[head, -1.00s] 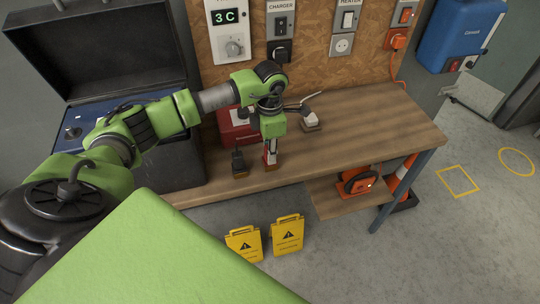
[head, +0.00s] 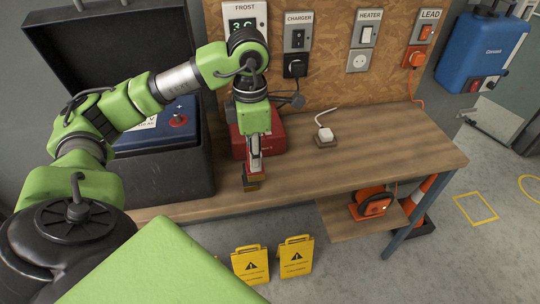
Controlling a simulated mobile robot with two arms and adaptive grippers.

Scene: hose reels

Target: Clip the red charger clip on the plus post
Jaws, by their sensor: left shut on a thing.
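The red charger clip (head: 255,161) is in my left gripper (head: 254,168), which is shut on it and points down above the workbench. Below the gripper, a dark piece on a small brown block (head: 252,187) is partly hidden. The plus post (head: 179,121) is the red post on the blue-topped battery (head: 152,140), beside a plus mark, in the open black case. The gripper is to the right of the post and apart from it. The red charger box (head: 273,131) stands behind the gripper, partly covered by it. My right gripper is not in view.
The case wall (head: 165,185) stands between the gripper and the battery; its lid (head: 110,50) is raised. A white plug-like piece (head: 325,134) sits on the workbench (head: 390,145). The bench is clear to the right. Yellow signs (head: 250,265) stand on the floor in front.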

